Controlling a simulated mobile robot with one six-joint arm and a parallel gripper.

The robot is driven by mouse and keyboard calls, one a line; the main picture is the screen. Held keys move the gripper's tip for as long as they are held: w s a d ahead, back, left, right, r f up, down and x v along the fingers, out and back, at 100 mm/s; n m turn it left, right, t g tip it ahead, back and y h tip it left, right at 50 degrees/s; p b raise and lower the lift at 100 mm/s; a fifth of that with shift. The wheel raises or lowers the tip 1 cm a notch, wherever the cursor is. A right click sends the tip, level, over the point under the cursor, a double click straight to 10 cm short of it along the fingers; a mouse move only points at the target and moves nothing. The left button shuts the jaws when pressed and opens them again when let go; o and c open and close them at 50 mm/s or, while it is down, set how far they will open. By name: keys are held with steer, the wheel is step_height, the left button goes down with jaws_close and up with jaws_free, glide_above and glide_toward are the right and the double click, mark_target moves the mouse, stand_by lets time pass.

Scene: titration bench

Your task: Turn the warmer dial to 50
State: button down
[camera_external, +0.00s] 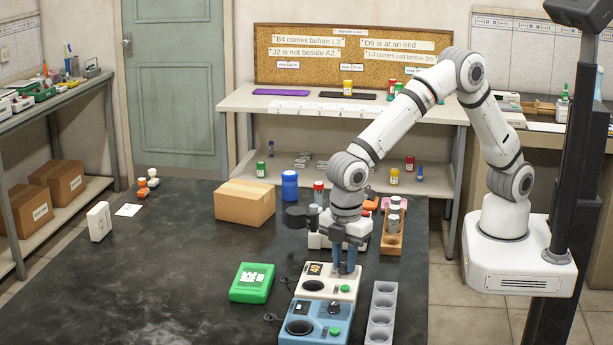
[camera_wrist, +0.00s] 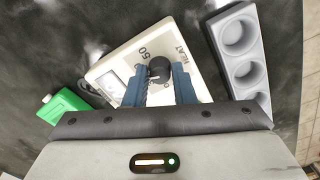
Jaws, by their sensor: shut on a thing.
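The warmer is a white box with a black hot plate and a small display, on the dark bench in the external view (camera_external: 307,292). It also shows in the wrist view (camera_wrist: 118,62), with "50" and "HEAT" printed near its dial. The dial (camera_wrist: 159,68) is a round black knob. My gripper (camera_wrist: 160,78) has its blue fingers on either side of the knob, shut on it. In the external view my gripper (camera_external: 346,267) points straight down over the warmer's back right part and hides the dial. Where the knob's pointer stands is too small to tell.
A blue device (camera_external: 313,331) with its own black knob stands directly in front of the warmer. A grey tray with round wells (camera_external: 369,322) is close on the right. A green box (camera_external: 252,282) lies to the left. A cardboard box (camera_external: 244,203) stands behind; the bench's left side is mostly clear.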

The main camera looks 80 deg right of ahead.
mark_target(344, 263)
steer(key=m, duration=0.5)
steer(key=shift+m, duration=0.3)
steer(key=shift+m+b, duration=0.35)
steer(key=shift+m, duration=1.85)
steer(key=c, duration=1.2)
jaws_free()
steer(key=shift+r, duration=0.15)
step_height(344, 263, up, 8)
steer(key=shift+f, duration=0.2)
